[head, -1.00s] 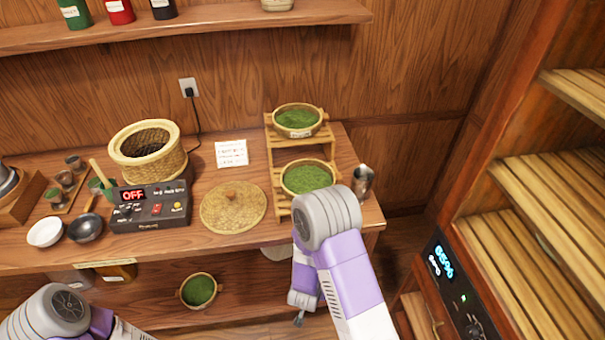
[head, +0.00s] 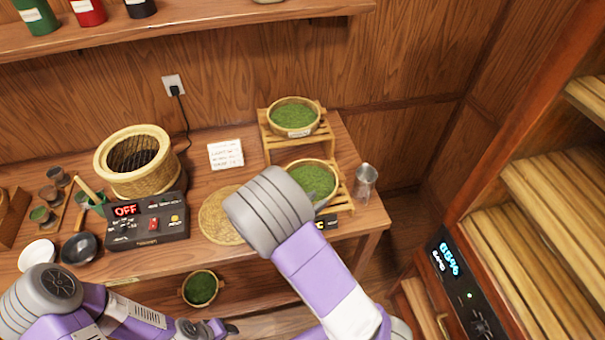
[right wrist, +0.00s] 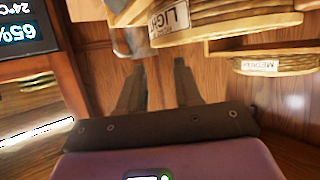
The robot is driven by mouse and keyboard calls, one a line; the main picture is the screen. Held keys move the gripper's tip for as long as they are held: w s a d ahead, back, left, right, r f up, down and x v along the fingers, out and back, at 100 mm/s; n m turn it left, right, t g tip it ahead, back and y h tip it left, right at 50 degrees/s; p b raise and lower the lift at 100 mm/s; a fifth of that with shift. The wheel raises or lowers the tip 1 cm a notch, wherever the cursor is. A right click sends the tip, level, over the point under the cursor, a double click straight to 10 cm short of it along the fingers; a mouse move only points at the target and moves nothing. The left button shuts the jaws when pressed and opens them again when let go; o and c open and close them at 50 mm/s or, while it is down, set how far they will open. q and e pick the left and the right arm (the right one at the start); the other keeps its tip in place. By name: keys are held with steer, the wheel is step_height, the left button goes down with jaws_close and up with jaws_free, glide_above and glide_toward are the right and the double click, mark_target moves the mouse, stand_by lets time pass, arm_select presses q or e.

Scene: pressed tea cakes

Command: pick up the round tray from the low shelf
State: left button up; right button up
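A round woven tray of green tea (head: 315,180) sits on the low tier of the small wooden stand (head: 342,200). A second such tray (head: 293,115) sits on the top tier. A third (head: 201,287) is on the shelf under the table. My right gripper (head: 326,220) is just in front of the stand's low tier, partly hidden by my arm. In the right wrist view its two fingers (right wrist: 160,72) are apart and empty, near a tray labelled LIGHT (right wrist: 205,22). A tray labelled MEDIUM (right wrist: 290,62) is beyond. My left gripper (head: 215,329) is low at the bottom edge, fingers unclear.
A metal cup (head: 365,180) stands right of the stand, close to my right gripper. A woven lid (head: 215,215) lies to the left, partly behind my arm. A control box (head: 147,222) and basket (head: 137,160) are farther left. A slatted cabinet (head: 545,200) is on the right.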

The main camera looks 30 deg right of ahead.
mark_target(331, 194)
steer(key=b+x, duration=0.1)
steer(key=x, duration=0.6)
steer(key=shift+s+d+f+b, duration=0.15)
steer(key=shift+d+f+b, duration=0.05)
steer(key=shift+f+b, duration=0.25)
steer(key=shift+c, duration=0.5)
jaws_close()
